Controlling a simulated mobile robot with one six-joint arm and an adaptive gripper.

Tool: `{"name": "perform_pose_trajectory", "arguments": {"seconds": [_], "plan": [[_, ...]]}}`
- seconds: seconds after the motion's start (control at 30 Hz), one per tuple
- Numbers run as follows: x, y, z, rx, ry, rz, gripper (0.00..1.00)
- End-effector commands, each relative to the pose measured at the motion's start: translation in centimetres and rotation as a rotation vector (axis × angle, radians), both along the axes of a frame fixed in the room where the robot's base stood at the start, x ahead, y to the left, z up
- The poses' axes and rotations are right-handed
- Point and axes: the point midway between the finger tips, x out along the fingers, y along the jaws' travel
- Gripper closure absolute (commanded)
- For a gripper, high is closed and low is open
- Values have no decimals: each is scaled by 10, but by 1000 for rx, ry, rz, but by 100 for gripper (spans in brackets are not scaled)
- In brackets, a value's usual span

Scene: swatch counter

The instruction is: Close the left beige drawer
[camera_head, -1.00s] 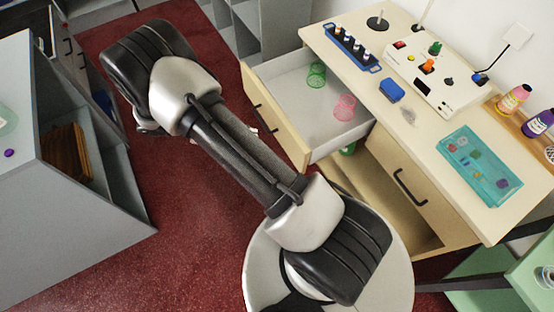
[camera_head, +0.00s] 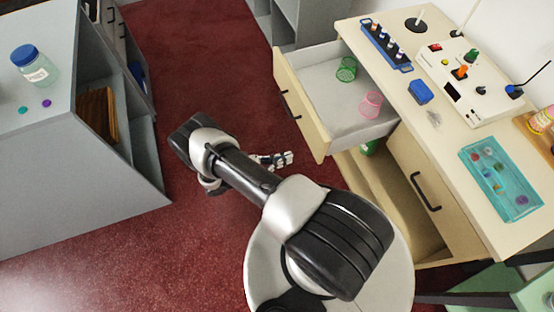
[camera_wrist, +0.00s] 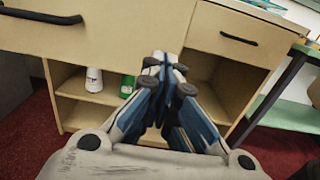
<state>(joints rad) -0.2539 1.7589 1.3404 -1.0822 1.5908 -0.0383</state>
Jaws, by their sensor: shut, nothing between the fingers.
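The left beige drawer (camera_head: 302,108) stands pulled out from the beige counter (camera_head: 455,150) in the head view, with a dark bar handle on its front. A green mesh cup (camera_head: 346,69) and a pink mesh cup (camera_head: 371,104) are inside it. In the wrist view the drawer front (camera_wrist: 100,50) and its handle (camera_wrist: 40,16) fill the upper left. My gripper (camera_head: 290,159) is low in front of the drawer, apart from it in the head view. In the wrist view my gripper (camera_wrist: 165,62) is shut and empty, its tips pointing toward the counter.
The right drawer (camera_head: 422,190) is shut. Below is an open shelf with a white bottle (camera_wrist: 94,79) and a green bottle (camera_wrist: 127,86). A grey cabinet (camera_head: 60,170) stands at the left.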

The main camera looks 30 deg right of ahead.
Motion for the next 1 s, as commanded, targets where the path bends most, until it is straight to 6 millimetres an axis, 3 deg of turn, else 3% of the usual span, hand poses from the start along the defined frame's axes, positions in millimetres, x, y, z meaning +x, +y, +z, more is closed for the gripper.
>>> {"name": "perform_pose_trajectory", "arguments": {"seconds": [0.2,0.4,0.6,1.0], "plan": [[-12,-46,0,0,1,-6,100],[-18,-74,0,0,-1,-3,100],[-21,-84,0,0,-1,0,100],[-21,-85,0,1,-1,-1,100]]}}
